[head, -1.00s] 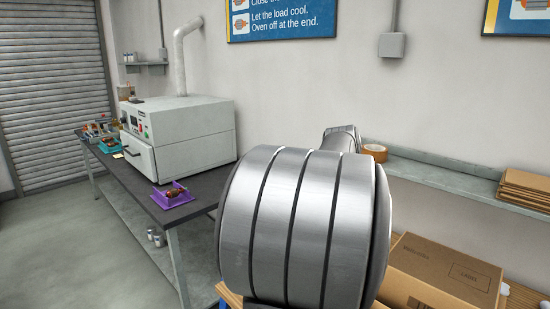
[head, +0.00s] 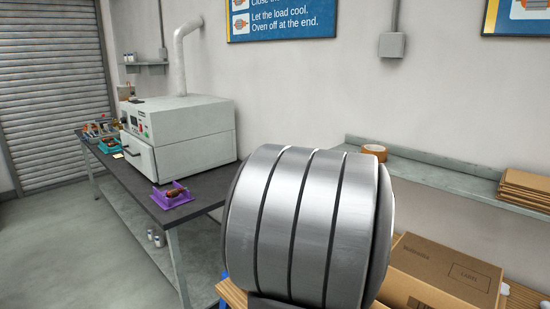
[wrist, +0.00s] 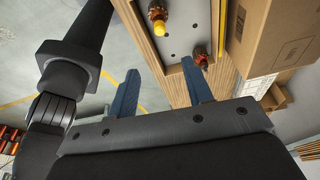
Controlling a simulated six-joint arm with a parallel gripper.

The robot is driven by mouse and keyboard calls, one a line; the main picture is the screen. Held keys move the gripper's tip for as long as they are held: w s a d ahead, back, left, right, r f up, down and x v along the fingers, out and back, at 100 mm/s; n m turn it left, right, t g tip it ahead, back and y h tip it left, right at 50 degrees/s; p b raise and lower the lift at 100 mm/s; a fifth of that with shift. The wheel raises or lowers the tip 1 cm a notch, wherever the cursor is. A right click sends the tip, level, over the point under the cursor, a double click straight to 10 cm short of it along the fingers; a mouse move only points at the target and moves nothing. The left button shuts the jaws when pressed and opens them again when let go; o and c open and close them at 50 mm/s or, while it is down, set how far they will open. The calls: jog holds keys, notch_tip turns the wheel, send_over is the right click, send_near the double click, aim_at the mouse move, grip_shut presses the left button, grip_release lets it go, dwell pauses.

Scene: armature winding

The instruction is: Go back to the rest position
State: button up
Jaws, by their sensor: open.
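My gripper (wrist: 160,98) shows in the wrist view with its two blue fingers spread wide and nothing between them. Past the fingers is the edge of a wooden bench. The gripper is not visible in the head view, where a large banded metal part of my arm fills the lower middle.
A white oven (head: 190,135) stands on a dark bench (head: 135,188) with a purple tray (head: 164,202) holding a small part. A cardboard box (head: 440,268) is at lower right, below a wall shelf (head: 440,178). The wrist view shows a grey tray (wrist: 180,45) with two wound parts, one with a yellow end (wrist: 157,15).

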jog(key=v, duration=1.8)
jog(key=x, duration=3.4)
jog(key=shift+d+f, duration=0.1)
jog(key=shift+f, duration=0.15)
jog(key=shift+r, duration=1.2)
jog(key=shift+o, duration=1.1)
jog(key=o, duration=1)
jog(key=w+r+t, duration=0.1)
jog(key=w+r, duration=0.1)
jog(key=w, duration=0.1)
jog(key=w+r+t, duration=0.1)
jog(key=w+r, duration=0.1)
jog(key=w, duration=0.1)
jog(key=w+r+t, duration=0.1)
jog(key=w+r, duration=0.1)
jog(key=w, duration=0.1)
jog(key=shift+a+r+n, duration=0.1)
jog(key=shift+a+n, duration=0.15)
jog(key=shift+n, duration=0.05)
jog(key=shift+c, duration=0.2)
jog(key=w+r+t, duration=0.4)
jog(key=w+r, duration=0.3)
jog(key=r, duration=0.1)
jog(key=w+a+x, duration=0.1)
jog(key=x, duration=0.9)
jog(key=shift+a+n+y, duration=0.3)
jog(key=shift+a+y, duration=0.05)
jog(key=shift+y, duration=0.05)
